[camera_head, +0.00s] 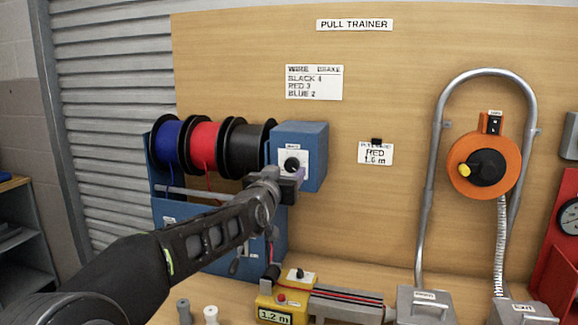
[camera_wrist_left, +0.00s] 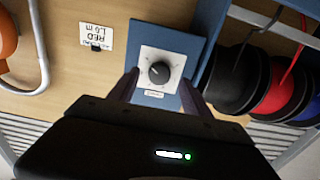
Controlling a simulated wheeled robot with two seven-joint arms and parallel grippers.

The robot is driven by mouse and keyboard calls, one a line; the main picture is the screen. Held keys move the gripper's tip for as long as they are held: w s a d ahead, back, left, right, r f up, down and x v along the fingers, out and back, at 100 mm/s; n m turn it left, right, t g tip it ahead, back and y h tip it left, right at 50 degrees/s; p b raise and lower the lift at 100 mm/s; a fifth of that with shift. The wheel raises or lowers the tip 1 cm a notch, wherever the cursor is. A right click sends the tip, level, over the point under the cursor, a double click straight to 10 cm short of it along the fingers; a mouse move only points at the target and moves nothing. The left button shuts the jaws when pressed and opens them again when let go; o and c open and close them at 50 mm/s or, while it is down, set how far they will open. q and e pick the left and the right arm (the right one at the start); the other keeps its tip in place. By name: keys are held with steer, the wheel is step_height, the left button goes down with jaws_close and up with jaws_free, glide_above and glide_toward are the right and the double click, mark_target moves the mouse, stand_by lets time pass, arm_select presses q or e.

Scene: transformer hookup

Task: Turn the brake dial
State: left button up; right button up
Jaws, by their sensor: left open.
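The brake dial (camera_head: 291,164) is a black knob on a white plate, on the front of a blue box (camera_head: 314,150) beside the wire spools. It also shows in the left wrist view (camera_wrist_left: 159,72), which appears upside down. My left gripper (camera_head: 294,177) is in front of the box, just below the dial in the head view. In the left wrist view its two fingers (camera_wrist_left: 160,90) are spread, one to either side of the dial, with nothing between them that I can see touching. A card (camera_head: 314,82) above lists black 4, red 3, blue 2. My right gripper is not in view.
Blue, red and black spools (camera_head: 204,147) hang left of the box. A card (camera_head: 376,154) reads red 1.0 m. An orange reel (camera_head: 484,165) and bent metal pipe (camera_head: 430,180) stand right. A yellow meter (camera_head: 287,296) reading 1.2 m sits on the bench below.

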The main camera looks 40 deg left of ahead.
mark_target(292, 165)
arm_select(q)
steer(key=shift+p+x, duration=0.3)
steer(key=shift+x, duration=1.1)
jaws_close()
